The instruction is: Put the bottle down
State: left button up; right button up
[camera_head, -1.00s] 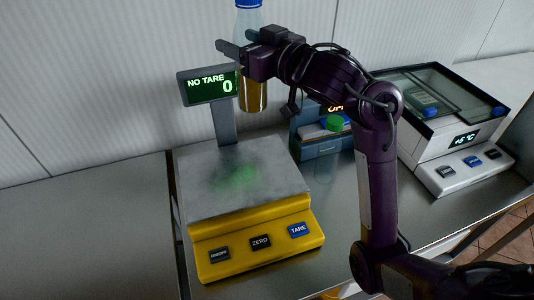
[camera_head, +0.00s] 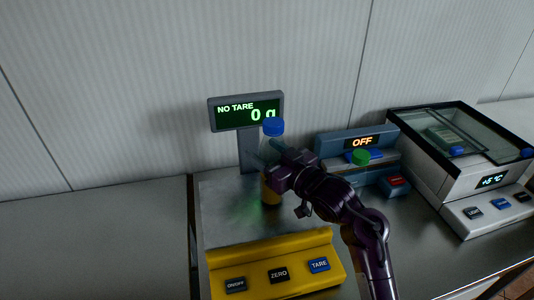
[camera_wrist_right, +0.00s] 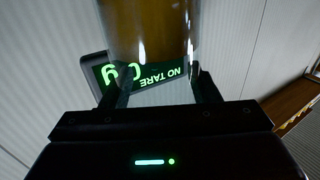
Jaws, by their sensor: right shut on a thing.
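My right gripper (camera_head: 277,170) is shut around a clear bottle with a blue cap (camera_head: 273,127) and amber liquid in its lower part (camera_head: 269,193). The bottle is upright over the back of the steel pan (camera_head: 228,222) of a yellow scale (camera_head: 290,258). I cannot tell whether its base touches the pan. The scale display (camera_head: 246,111) reads NO TARE and 0 g. In the right wrist view the bottle (camera_wrist_right: 150,30) sits between the two fingers (camera_wrist_right: 162,88), with the display behind it. My left gripper is not in view.
A blue device reading OFF (camera_head: 358,143) stands right of the scale, with a green-capped bottle (camera_head: 361,158) before it. A white glass-topped cooler (camera_head: 448,190) stands at far right. The counter to the left (camera_head: 90,240) is clear.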

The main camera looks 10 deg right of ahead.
jog(key=shift+f, duration=0.2)
jog(key=shift+f, duration=0.2)
jog(key=o, duration=1.3)
jog(key=shift+c, duration=0.2)
jog(key=shift+s+r, duration=0.1)
jog(key=shift+s, duration=0.05)
jog(key=b+v, duration=0.2)
jog(key=v, duration=0.9)
jog(key=shift+s, duration=0.35)
